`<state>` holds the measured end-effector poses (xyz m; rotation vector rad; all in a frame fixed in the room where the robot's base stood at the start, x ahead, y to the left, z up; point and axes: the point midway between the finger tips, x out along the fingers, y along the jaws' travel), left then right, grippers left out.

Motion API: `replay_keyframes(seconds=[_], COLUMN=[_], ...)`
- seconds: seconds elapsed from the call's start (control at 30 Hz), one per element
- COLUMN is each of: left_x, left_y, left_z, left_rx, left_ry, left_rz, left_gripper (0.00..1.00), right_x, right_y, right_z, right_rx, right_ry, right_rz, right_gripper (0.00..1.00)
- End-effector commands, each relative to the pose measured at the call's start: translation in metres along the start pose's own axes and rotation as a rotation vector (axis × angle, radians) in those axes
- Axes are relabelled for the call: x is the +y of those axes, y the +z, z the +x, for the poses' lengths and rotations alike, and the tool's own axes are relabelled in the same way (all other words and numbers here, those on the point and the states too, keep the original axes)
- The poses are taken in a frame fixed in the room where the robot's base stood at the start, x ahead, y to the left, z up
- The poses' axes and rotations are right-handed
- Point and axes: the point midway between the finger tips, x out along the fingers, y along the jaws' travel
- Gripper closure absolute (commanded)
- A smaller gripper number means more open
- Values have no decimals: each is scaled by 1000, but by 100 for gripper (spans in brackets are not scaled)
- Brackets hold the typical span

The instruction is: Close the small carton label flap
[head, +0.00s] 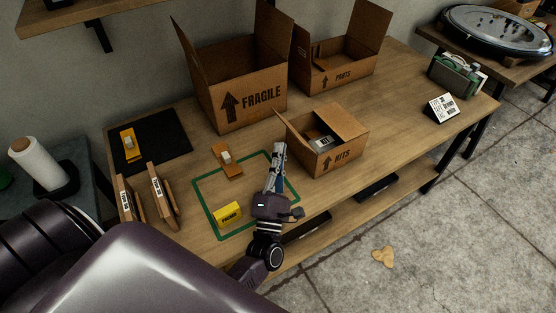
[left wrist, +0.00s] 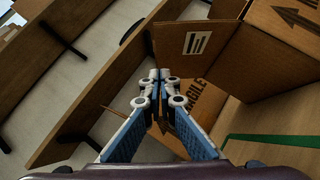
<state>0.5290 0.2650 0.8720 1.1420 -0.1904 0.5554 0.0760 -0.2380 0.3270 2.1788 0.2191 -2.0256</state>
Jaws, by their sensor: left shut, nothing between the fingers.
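The small KITS carton (head: 342,158) stands near the front middle of the table. Its left flap (head: 291,132) stands up and leans outward, and another flap (head: 342,120) is raised at the back right. A grey item shows inside. In the left wrist view a brown flap with a white printed label (left wrist: 198,43) stands open just above and right of my fingertips. My left gripper (head: 279,149) is shut and empty, close beside the carton's left side; its fingertips (left wrist: 159,76) are together. Whether they touch the flap I cannot tell. My right gripper is not in view.
The large open FRAGILE carton (head: 258,98) stands behind, with the PARTS carton (head: 340,77) to its right. A green outline (head: 204,207) with a yellow box (head: 228,213) lies at front left. An orange tool (head: 227,161) lies near it. The table's right part is clear before a sign (head: 441,108).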

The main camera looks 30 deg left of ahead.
Motion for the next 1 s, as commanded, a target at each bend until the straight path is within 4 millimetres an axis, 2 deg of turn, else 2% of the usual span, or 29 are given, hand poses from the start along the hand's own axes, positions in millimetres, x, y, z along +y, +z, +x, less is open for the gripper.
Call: replay_keyframes(seconds=[0.1, 0.3, 0.73, 1.0], left_x=[2, 0, 0, 7], left_y=[1, 0, 0, -5], left_z=[21, 39, 41, 47], left_rx=[-1, 0, 0, -1], left_ry=[0, -1, -3, -35], left_rz=[1, 1, 2, 34], left_gripper=[100, 100, 100, 100], right_x=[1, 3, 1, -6], right_y=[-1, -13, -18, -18], right_z=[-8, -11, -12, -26], right_rx=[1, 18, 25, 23], right_ry=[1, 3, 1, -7], right_rz=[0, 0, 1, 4], right_gripper=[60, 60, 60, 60])
